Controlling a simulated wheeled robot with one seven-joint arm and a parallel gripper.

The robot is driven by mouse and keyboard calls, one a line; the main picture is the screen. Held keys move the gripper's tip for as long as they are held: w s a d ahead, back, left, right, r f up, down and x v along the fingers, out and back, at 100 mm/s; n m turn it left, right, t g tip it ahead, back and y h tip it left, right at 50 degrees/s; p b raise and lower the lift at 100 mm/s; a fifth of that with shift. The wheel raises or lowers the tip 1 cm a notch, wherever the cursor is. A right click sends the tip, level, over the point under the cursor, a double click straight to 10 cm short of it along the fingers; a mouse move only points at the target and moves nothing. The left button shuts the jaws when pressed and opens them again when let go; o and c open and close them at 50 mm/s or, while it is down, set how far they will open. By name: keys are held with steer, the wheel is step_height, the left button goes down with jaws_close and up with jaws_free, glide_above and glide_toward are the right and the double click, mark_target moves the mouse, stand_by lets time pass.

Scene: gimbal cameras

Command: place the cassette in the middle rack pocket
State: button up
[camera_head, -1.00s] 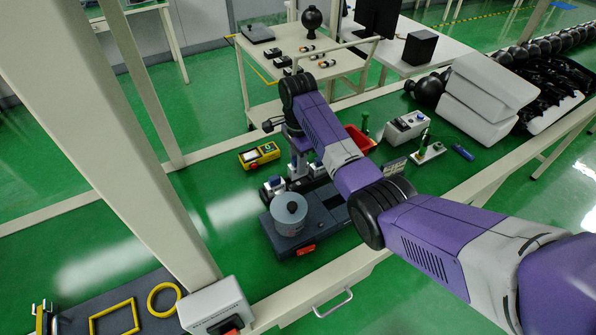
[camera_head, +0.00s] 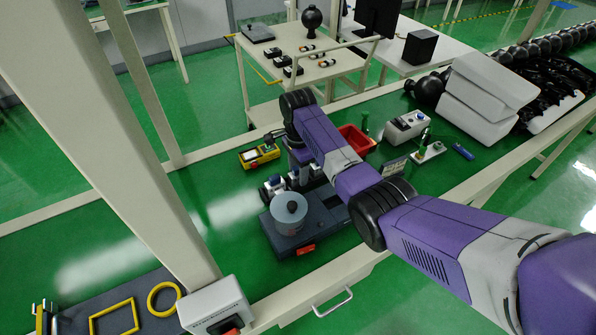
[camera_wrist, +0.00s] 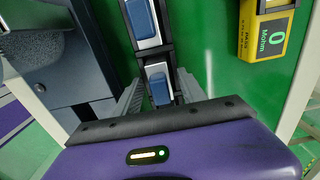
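A black rack (camera_wrist: 168,53) runs lengthwise through the upper middle of the wrist view. It holds cassettes with pale faces and blue grips: a farther one (camera_wrist: 140,18) at the top edge and a nearer one (camera_wrist: 159,88) below it. My gripper (camera_wrist: 160,92) has its grey fingers apart on either side of the nearer cassette, with small gaps visible; depth and contact are unclear. In the head view, blue-and-white cassettes (camera_head: 274,184) show in a row behind the grey machine, partly covered by my wrist. Which pocket is the middle one is hard to tell.
A grey machine with a round drum (camera_head: 289,209) stands close in front of the row; its dark housing (camera_wrist: 60,55) fills the wrist view's left. A yellow meter (camera_head: 259,156) lies to the left. A red bin (camera_head: 357,141) and a white control box (camera_head: 406,126) stand to the right.

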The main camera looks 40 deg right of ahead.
steer(key=shift+r, duration=0.1)
step_height(320, 180, up, 12)
steer(key=shift+b, duration=0.3)
stand_by(0.7)
